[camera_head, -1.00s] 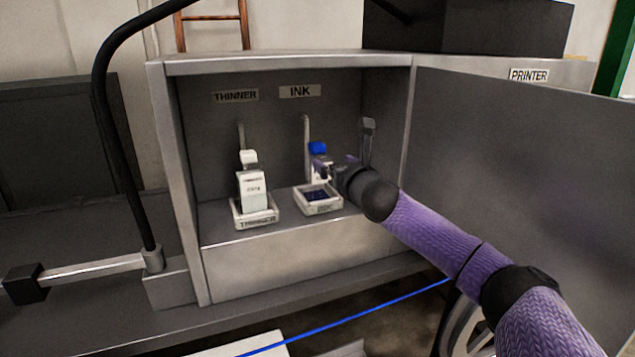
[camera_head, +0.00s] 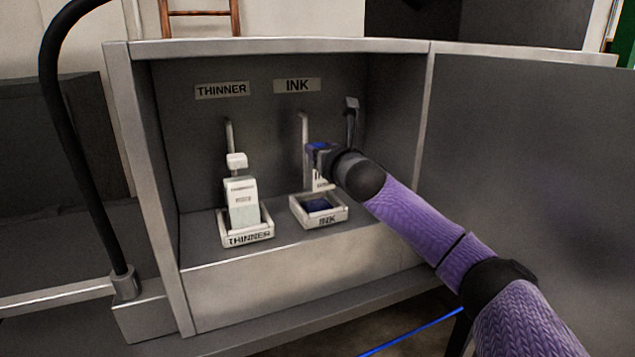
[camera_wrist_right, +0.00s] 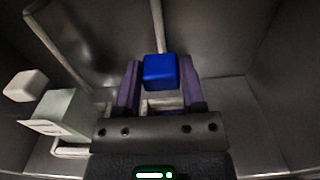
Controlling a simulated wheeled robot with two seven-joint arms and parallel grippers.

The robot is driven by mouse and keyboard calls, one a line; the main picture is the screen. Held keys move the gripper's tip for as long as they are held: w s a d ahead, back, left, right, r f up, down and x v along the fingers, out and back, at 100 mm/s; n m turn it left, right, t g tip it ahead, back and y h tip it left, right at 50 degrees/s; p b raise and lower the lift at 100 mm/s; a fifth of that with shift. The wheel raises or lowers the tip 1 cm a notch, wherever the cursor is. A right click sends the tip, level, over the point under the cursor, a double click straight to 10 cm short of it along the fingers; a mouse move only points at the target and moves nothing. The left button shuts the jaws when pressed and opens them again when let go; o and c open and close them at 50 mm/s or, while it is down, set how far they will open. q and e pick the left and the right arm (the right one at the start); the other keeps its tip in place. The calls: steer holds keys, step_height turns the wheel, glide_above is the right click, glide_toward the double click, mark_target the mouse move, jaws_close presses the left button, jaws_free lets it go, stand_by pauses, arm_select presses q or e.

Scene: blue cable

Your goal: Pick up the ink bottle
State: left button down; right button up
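The ink bottle with its blue cap (camera_head: 318,147) is in the cabinet at the INK place, above or in the INK tray (camera_head: 338,217). Its pale lower part (camera_head: 321,183) shows below my right gripper (camera_head: 322,158), which covers part of it. In the right wrist view the blue cap (camera_wrist_right: 160,72) is between the two purple fingers of my right gripper (camera_wrist_right: 161,85). The fingers are close on both sides of it; whether they press on the bottle is unclear. The blue inside the tray may be ink or tray floor. My left gripper is not in view.
The thinner bottle (camera_head: 240,200) stands in the THINNER tray (camera_head: 249,238) to the left. It also shows in the wrist view (camera_wrist_right: 60,113). Cabinet walls (camera_head: 148,190) and the open door (camera_head: 520,190) bound the space. A blue cable (camera_head: 415,331) runs low in front.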

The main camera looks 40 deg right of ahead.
jaws_close()
